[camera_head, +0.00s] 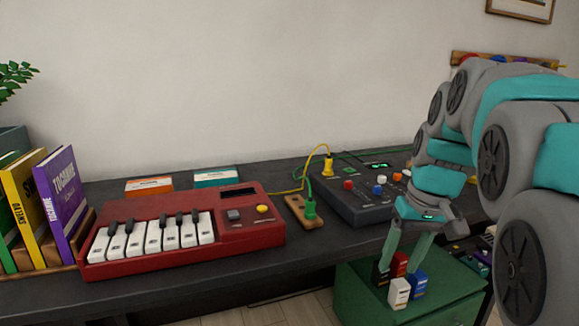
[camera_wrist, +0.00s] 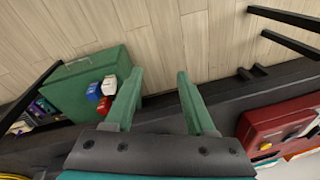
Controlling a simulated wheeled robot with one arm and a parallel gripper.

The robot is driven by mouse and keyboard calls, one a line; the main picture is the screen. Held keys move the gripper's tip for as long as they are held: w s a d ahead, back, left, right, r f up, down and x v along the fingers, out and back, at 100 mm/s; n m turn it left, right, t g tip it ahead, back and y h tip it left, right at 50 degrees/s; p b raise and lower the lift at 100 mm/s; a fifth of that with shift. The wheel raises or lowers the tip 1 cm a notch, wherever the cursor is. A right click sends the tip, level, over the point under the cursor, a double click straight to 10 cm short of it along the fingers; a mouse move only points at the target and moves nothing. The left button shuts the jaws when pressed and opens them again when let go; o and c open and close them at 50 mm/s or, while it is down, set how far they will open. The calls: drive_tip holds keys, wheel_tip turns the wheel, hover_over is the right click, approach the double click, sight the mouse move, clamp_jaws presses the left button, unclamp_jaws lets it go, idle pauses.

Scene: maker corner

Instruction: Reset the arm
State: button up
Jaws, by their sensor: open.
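My gripper (camera_head: 398,266) hangs at the front edge of the dark desk, fingers pointing down, with my arm reaching in from the right. In the wrist view its two green fingers (camera_wrist: 160,74) are spread apart with nothing between them. Small red (camera_head: 399,264), white (camera_head: 399,292) and blue (camera_head: 418,285) blocks, with black ones, stand on a green cabinet (camera_head: 350,290) just beyond the fingertips in the picture. In the wrist view, the white (camera_wrist: 93,91), blue (camera_wrist: 109,86) and red blocks (camera_wrist: 104,105) lie left of the left finger, apart from the grip space.
A red toy keyboard (camera_head: 180,235), a grey control box (camera_head: 350,205) with cables and a wooden jack strip (camera_head: 305,212) occupy the desk (camera_head: 300,252). Books (camera_head: 65,198) stand at left. Two small boxes (camera_head: 149,186) lie behind the keyboard. Open floor (camera_wrist: 215,40) shows beyond the desk edge.

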drive_tip(key=s+a+f+g, duration=0.1)
drive_tip(key=s+f, duration=0.4)
drive_tip(key=s, duration=0.3)
drive_tip(key=s+a+f+g+h, duration=0.1)
drive_tip(key=s+a+f, duration=0.1)
drive_tip(key=s+f, duration=0.4)
drive_tip(key=s+a+f+g, duration=0.1)
drive_tip(key=s+f, duration=0.4)
drive_tip(key=s, duration=0.6)
drive_tip(key=shift+s+a+f+h, duration=0.25)
drive_tip(key=shift+s+a+h, duration=0.05)
drive_tip(key=shift+a, duration=0.2)
idle(0.7)
